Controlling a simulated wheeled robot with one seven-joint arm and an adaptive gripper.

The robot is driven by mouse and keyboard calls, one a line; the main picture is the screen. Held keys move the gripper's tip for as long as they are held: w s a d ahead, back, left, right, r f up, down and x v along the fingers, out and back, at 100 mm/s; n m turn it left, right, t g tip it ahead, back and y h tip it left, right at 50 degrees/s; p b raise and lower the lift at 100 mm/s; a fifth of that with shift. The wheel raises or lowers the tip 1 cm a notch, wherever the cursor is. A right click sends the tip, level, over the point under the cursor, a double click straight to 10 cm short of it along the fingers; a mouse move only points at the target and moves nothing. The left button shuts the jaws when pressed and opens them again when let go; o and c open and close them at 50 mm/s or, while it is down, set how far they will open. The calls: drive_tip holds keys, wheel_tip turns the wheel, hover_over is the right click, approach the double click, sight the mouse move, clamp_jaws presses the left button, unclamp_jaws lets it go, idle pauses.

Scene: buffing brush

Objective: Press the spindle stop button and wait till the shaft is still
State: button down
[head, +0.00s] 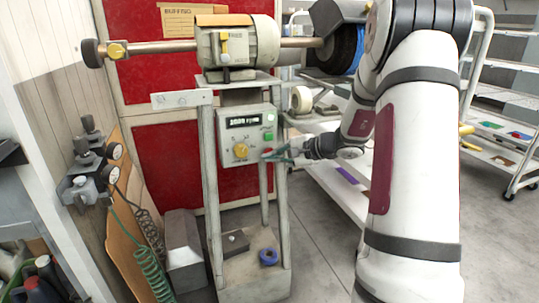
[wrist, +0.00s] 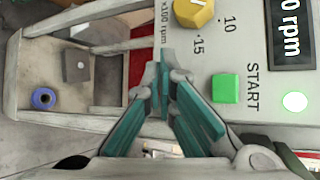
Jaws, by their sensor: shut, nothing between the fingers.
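The grey control box (head: 247,135) on the buffing stand has an rpm display (head: 244,121), a yellow knob (head: 240,151) and a green START button (head: 268,136). In the wrist view the START button (wrist: 225,88) and a lit green lamp (wrist: 294,102) show. My gripper (head: 268,156) is shut and empty, its tips at the lower right of the box face. I cannot tell whether they touch it. No stop button is clearly visible; my fingers cover that corner. The shaft (head: 165,47) runs through the motor (head: 238,42); whether it turns cannot be told.
A dark brush wheel (head: 340,48) is at the shaft's right end, partly behind my arm. A blue ring (head: 268,257) lies on the stand's lower shelf. A red cabinet (head: 160,155) stands behind. Air fittings and a coiled green hose (head: 150,270) are at left.

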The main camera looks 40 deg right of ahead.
drive_tip(key=shift+w+d, duration=0.1)
drive_tip(key=shift+w, duration=0.25)
idle(0.4)
drive_tip(key=shift+s, duration=0.1)
drive_tip(key=shift+s+a+b, duration=0.25)
drive_tip(key=shift+s+b, duration=0.3)
drive_tip(key=shift+s, duration=0.15)
drive_tip(key=shift+s+a+b, duration=0.25)
drive_tip(key=shift+s, duration=0.55)
drive_tip(key=shift+s+a+b, duration=0.2)
drive_tip(key=shift+s+b, duration=0.05)
drive_tip(key=shift+s, duration=0.55)
drive_tip(key=shift+s+a+b, duration=0.25)
drive_tip(key=shift+s, duration=0.55)
